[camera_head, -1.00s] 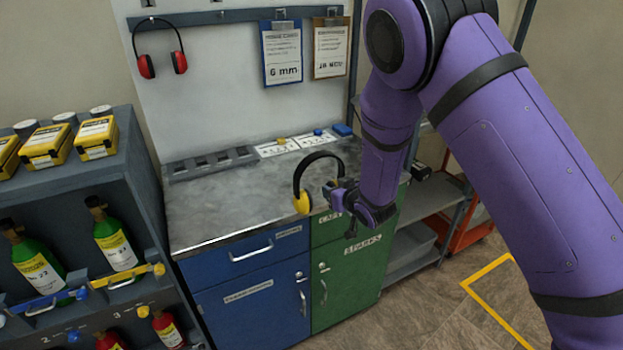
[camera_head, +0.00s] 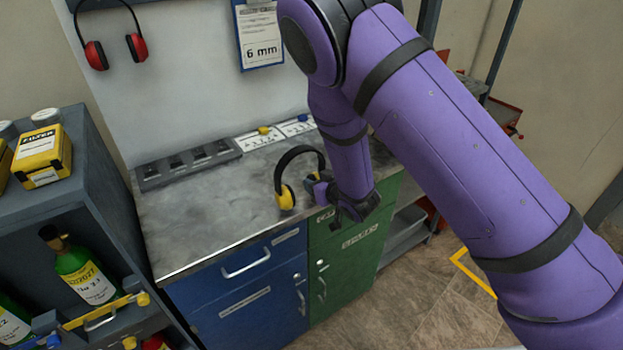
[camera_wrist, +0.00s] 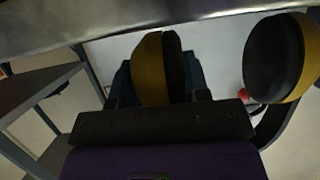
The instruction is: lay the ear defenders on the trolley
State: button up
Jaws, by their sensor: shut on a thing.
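The yellow ear defenders (camera_head: 287,196) have a black headband and are held beside the front edge of the grey worktop, with the band upward. My gripper (camera_head: 316,187) is shut on one of their cups. In the wrist view the held yellow cup (camera_wrist: 151,70) sits between my gripper's dark fingers (camera_wrist: 160,85). The other cup (camera_wrist: 280,58) hangs free to the right. No trolley shows clearly; an orange-red part (camera_head: 434,213) behind my arm at the right may belong to one, but it is mostly hidden.
The worktop (camera_head: 205,215) carries a dark slotted rack (camera_head: 188,163) and has blue and green cabinets below. Red ear defenders (camera_head: 95,55) hang on the wall. A shelf (camera_head: 70,190) with bottles stands left. Floor (camera_head: 400,295) shows free at lower right.

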jog(key=shift+f, duration=0.2)
jog(key=o, duration=1.1)
jog(key=shift+c, duration=0.2)
